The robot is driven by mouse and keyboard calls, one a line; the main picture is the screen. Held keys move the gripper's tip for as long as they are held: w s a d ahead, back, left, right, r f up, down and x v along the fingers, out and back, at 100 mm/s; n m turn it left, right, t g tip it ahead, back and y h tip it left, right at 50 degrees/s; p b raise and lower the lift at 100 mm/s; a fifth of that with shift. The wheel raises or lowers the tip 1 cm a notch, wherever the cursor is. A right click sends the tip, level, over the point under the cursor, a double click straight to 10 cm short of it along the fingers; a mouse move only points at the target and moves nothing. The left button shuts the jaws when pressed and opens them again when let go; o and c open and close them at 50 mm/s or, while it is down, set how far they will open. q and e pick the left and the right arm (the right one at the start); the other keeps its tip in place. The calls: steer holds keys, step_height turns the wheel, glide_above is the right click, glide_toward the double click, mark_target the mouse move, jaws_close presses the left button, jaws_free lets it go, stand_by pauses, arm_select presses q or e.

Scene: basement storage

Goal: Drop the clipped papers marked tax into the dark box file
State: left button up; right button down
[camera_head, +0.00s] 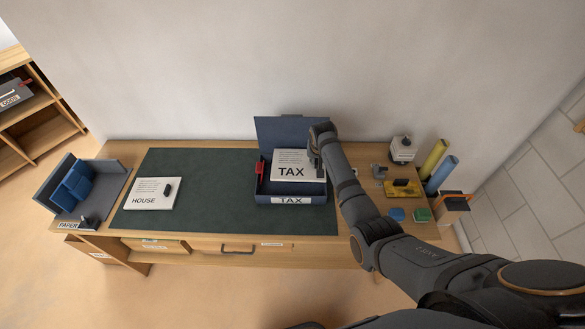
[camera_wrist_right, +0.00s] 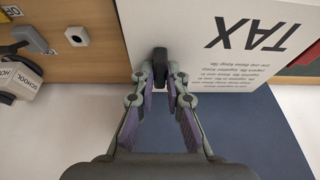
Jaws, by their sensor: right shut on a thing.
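The clipped papers marked TAX (camera_head: 292,170) are a white stack held over the opening of the dark box file. My right gripper (camera_head: 318,158) is shut on the black clip (camera_wrist_right: 160,55) at the papers' edge; the papers also show in the right wrist view (camera_wrist_right: 235,55). The dark blue box file (camera_head: 292,200) stands open on the desk, its lid (camera_head: 285,130) raised at the back and a TAX label on its front. The papers hide most of its inside. How far they are above its floor I cannot tell. My left gripper is not in view.
Papers marked HOUSE (camera_head: 145,198) with a black clip lie left on the green mat (camera_head: 220,180). A grey tray (camera_head: 112,180) with blue things is at the far left. Small items, including a yellow block (camera_head: 402,190), and upright rolls (camera_head: 435,160) crowd the right.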

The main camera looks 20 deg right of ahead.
steer(key=c, duration=1.7)
jaws_free()
steer(key=shift+r, duration=0.15)
steer(key=shift+o, duration=2)
steer(key=shift+s, duration=0.1)
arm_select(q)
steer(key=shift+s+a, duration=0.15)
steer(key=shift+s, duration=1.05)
arm_select(e)
steer(key=v, duration=1.2)
steer(key=shift+a, duration=0.1)
